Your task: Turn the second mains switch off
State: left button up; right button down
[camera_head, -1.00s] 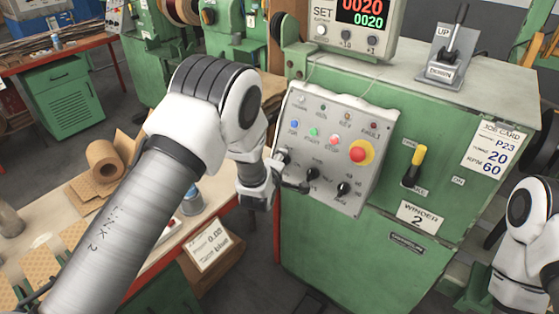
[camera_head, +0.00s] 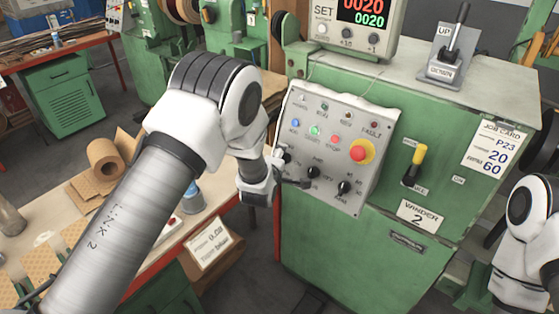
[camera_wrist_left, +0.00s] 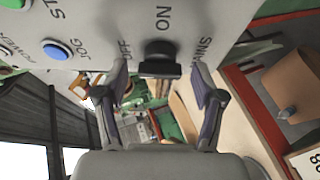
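The mains switch (camera_wrist_left: 160,58) is a black knob on the grey control panel (camera_wrist_left: 112,22), with OFF, ON and MAINS lettered around it in the left wrist view. My left gripper (camera_wrist_left: 160,78) is open, with one finger on each side of the knob. Clear gaps show between the fingers and the knob. In the head view my left gripper (camera_head: 290,172) is at the lower left of the control panel (camera_head: 325,203), which is on the green machine marked 2. The gripper partly hides the mains knob there. My right gripper is out of view.
A red emergency button (camera_head: 361,152) and two more black knobs (camera_head: 312,172) (camera_head: 344,188) are on the panel. A yellow-handled lever (camera_head: 417,160) is right of it. A workbench (camera_head: 130,233) with a cardboard roll (camera_head: 104,158) stands at left.

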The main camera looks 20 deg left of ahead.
pick_arm(q)
jog(key=v, duration=1.2)
jog(key=s+a+f+m+g, duration=0.1)
jog(key=s+a+f+g, duration=0.25)
jog(key=s+f, duration=0.7)
jog(key=s+a+f+m+g, duration=0.15)
jog(key=s+f+g, duration=0.35)
jog(key=s+f, duration=0.55)
jog(key=s+f+m+g, duration=0.2)
jog(key=s+m, duration=0.4)
jog(key=m, duration=0.1)
jog(key=s+f+m+g+h, duration=0.1)
jog(key=s+f+m+g, duration=0.1)
jog(key=s+m, duration=0.5)
jog(key=shift+s+f+g, duration=0.15)
jog(key=shift+f+g, duration=0.2)
jog(key=shift+g, duration=0.4)
